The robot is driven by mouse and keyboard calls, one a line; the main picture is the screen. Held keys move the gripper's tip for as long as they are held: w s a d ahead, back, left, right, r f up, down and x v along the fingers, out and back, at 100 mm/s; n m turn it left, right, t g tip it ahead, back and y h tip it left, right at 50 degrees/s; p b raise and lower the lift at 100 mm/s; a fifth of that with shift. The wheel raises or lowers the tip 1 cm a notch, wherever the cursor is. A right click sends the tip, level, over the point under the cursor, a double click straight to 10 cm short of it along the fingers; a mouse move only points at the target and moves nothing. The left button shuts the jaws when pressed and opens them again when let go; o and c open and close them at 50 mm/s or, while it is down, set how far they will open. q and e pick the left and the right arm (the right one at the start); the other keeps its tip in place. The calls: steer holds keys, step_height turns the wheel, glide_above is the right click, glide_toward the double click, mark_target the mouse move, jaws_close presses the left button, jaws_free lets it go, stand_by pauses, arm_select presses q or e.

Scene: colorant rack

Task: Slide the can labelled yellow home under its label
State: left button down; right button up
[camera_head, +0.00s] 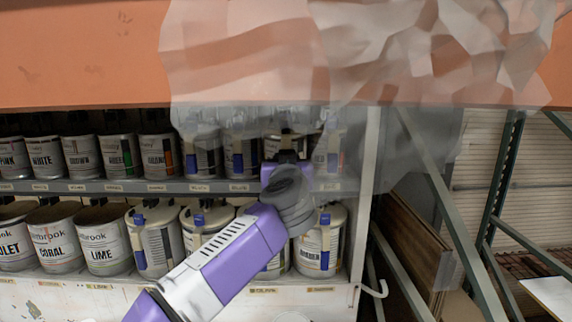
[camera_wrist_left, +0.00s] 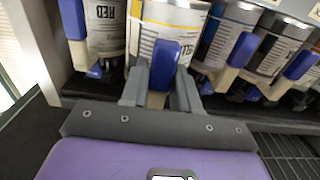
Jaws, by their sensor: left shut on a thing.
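A can with a yellow band (camera_wrist_left: 175,14) stands in the middle of the left wrist view, upside down there; only a few letters of its name show. It looks nearer to me than its neighbours. My left gripper (camera_wrist_left: 160,92) is shut on the blue and cream tap at its front. In the head view my left gripper (camera_head: 287,160) reaches the upper shelf near its right end and covers most of that can. The can marked RED (camera_wrist_left: 106,28) is beside it, to the left in the wrist view. My right gripper is out of view.
The upper shelf edge (camera_head: 120,186) carries small name labels. Several cans fill both shelves. A wrinkled translucent sheet (camera_head: 240,60) hangs over the upper right part. The white rack post (camera_head: 367,170) and a metal frame (camera_head: 450,220) stand to the right.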

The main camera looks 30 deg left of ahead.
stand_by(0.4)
arm_select(q)
steer(key=shift+w+a+f, duration=0.2)
steer(key=shift+f, duration=0.05)
stand_by(0.3)
steer(key=shift+x, duration=1.25)
steer(key=shift+w, duration=0.1)
steer(key=shift+x, duration=0.9)
steer(key=shift+a, duration=0.1)
